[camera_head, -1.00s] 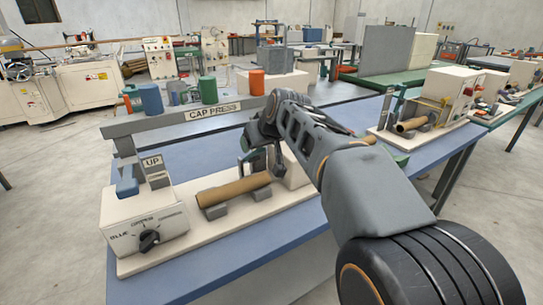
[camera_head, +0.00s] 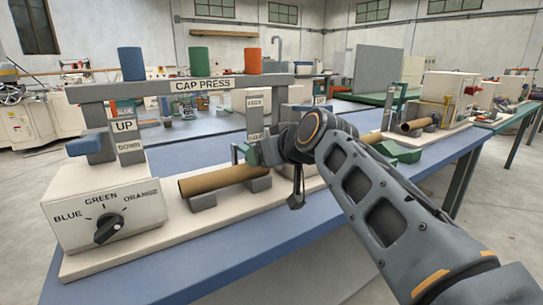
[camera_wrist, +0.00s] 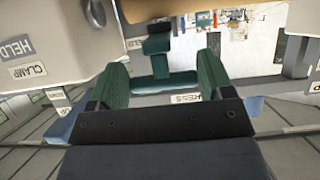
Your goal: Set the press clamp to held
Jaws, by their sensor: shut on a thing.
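My gripper (camera_wrist: 162,78) shows in the wrist view with its two green fingers closed on the ends of a teal clamp handle (camera_wrist: 160,86). A short stem rises from the handle's middle. Labels reading HELD and CLAMP (camera_wrist: 28,70) show upside down at the left of that view. In the head view my gripper (camera_head: 246,152) is at the far end of the brown tube, beside an upright labelled post (camera_head: 255,112). My wrist hides much of the clamp there, and I cannot tell the lever's exact setting.
The brown tube (camera_head: 225,180) lies on grey cradles. The cap press beam (camera_head: 180,88) spans above. At left are the UP/DOWN lever (camera_head: 90,144) and the colour dial (camera_head: 108,228). Another machine (camera_head: 445,95) stands at the right. The blue table's front strip is clear.

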